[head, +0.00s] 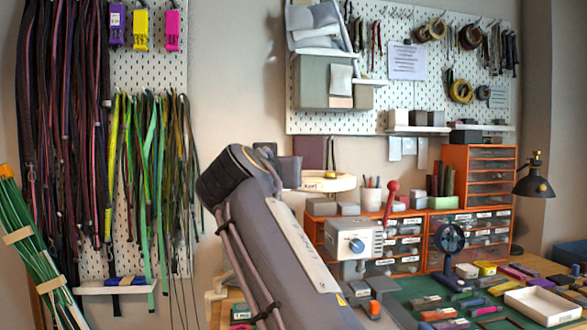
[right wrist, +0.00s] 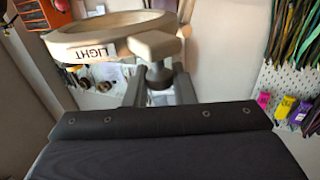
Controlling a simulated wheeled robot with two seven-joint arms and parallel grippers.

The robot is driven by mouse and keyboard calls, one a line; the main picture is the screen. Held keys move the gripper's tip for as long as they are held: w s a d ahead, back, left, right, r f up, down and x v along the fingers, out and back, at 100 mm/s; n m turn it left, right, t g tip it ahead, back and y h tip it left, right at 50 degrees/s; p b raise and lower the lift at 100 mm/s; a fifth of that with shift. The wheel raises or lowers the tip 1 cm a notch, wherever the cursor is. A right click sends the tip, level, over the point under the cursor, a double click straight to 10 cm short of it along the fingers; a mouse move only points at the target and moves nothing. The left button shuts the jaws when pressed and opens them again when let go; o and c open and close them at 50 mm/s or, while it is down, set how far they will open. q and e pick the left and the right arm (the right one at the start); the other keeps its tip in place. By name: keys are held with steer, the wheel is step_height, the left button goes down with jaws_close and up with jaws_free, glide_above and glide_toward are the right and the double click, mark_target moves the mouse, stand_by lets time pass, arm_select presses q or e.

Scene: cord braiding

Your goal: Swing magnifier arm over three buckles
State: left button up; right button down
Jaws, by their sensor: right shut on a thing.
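The magnifier (head: 328,183) is a cream ring marked LIGHT, in front of the back wall in the head view. It shows large at the top of the right wrist view (right wrist: 95,35), its label upside down. My right gripper (right wrist: 160,88) is shut on a dark knob below the ring's beige end block (right wrist: 158,46). In the head view my right forearm covers most of that grip. I cannot pick out three buckles for certain; small coloured pieces (head: 470,301) lie on the green mat (head: 408,287). My left gripper is not in view.
A white press with a red-knobbed lever (head: 355,243) stands just right of my forearm. Orange drawer units (head: 480,152), a small fan (head: 450,240) and a black lamp (head: 534,182) stand behind the mat. A cream tray (head: 543,306) lies at right. Cords hang at left.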

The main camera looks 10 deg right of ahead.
steer(key=shift+a+f, duration=0.1)
steer(key=shift+a, duration=0.15)
steer(key=c, duration=1.3)
jaws_free()
steer(key=shift+o, duration=0.2)
steer(key=shift+s, duration=0.15)
steer(key=shift+s+a, duration=0.2)
steer(key=shift+s, duration=0.15)
steer(key=b+v, duration=0.2)
steer(key=v, duration=0.5)
